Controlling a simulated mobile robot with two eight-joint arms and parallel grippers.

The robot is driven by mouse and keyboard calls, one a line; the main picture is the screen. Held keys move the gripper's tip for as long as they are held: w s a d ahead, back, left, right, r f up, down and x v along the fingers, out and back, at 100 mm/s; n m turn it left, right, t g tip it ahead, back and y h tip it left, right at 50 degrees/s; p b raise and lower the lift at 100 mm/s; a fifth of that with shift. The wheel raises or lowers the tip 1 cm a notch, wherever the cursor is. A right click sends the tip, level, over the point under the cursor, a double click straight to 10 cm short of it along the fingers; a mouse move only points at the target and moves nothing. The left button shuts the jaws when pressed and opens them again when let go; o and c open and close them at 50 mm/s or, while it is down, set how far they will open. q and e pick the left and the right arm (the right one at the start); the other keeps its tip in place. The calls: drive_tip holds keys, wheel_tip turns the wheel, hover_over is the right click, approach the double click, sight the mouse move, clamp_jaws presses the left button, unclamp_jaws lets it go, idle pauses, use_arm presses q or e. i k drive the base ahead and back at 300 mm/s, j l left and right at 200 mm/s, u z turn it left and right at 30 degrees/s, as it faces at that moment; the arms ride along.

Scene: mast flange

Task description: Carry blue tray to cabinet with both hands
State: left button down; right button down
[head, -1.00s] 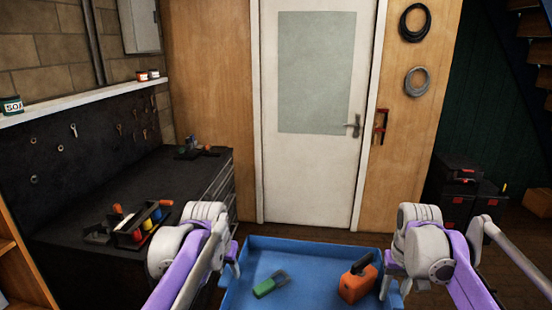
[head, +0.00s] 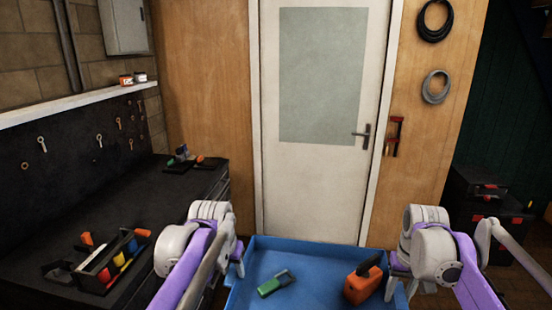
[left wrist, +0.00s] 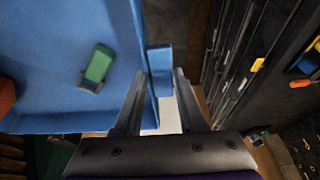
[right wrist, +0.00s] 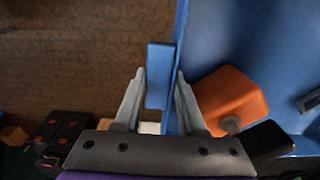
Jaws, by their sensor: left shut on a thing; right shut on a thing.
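The blue tray (head: 318,262) is in front of me at the bottom of the head view, held between my arms. It carries a green and grey item (head: 275,285) and an orange tool with a black handle (head: 361,284). My left gripper (left wrist: 160,85) is shut on a blue tab at the tray's left side. My right gripper (right wrist: 159,82) is shut on a matching tab at the right side. The black cabinet (head: 210,205) with drawers stands at the left, its drawer fronts close beside the tray in the left wrist view (left wrist: 240,50).
On the cabinet's top are a tool caddy (head: 110,262) and a small group of tools (head: 185,162) at the far end. A white door (head: 318,190) is ahead. Black boxes (head: 480,200) stand at the right. Bare floor shows beside the tray in the right wrist view (right wrist: 70,60).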

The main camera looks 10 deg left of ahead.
sight(154, 201)
drive_tip(key=i, duration=3.05)
drive_tip(key=i+u, duration=0.15)
drive_tip(key=i, duration=0.45)
drive_tip(key=u, duration=2.45)
